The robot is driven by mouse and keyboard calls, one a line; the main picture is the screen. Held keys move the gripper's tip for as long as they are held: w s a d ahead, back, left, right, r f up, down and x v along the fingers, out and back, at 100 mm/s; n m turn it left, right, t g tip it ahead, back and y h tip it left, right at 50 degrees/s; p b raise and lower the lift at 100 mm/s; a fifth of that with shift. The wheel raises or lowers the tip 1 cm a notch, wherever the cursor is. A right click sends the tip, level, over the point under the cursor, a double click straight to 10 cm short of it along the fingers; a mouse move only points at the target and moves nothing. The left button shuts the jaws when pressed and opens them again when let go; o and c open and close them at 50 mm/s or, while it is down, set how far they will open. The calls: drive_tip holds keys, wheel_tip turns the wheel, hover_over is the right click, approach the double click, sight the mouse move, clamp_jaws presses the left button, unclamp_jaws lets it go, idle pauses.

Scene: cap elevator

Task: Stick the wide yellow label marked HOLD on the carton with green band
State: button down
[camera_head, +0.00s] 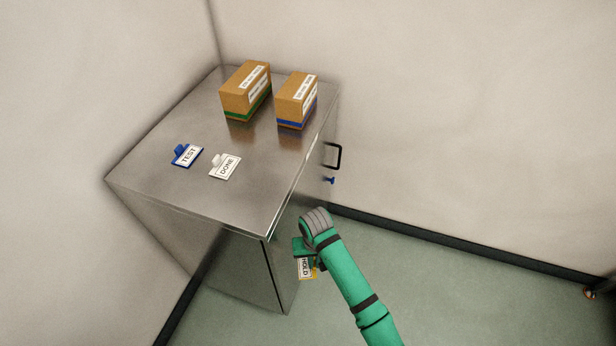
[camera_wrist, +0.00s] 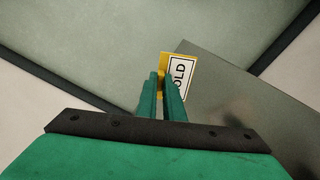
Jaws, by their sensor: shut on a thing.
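The yellow label marked HOLD (camera_head: 305,267) is in my gripper (camera_wrist: 167,90), which is shut on it. In the wrist view the label (camera_wrist: 182,76) sticks out past the fingertips, its white face partly covered by a finger. In the head view my gripper is low, in front of the cabinet's right side and below its top edge. The carton with the green band (camera_head: 245,91) stands at the back of the cabinet top, left of the carton with the blue band (camera_head: 296,100). My gripper is well apart from both.
The metal cabinet (camera_head: 150,185) has a black handle (camera_head: 334,156) and a small blue knob (camera_head: 330,181) on its right side. A blue TEST label (camera_head: 187,156) and a white DONE label (camera_head: 225,167) lie on its top. Walls close in behind; floor is free at right.

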drive_tip(key=shift+w+d+f+m, duration=0.15)
drive_tip(key=shift+w+f+m, duration=0.25)
drive_tip(key=shift+f, duration=0.2)
drive_tip(key=shift+w+d+f+m, duration=0.1)
drive_tip(key=shift+w+f+m, duration=0.2)
drive_tip(key=shift+f+m, duration=0.25)
drive_tip(key=shift+s+f, duration=0.1)
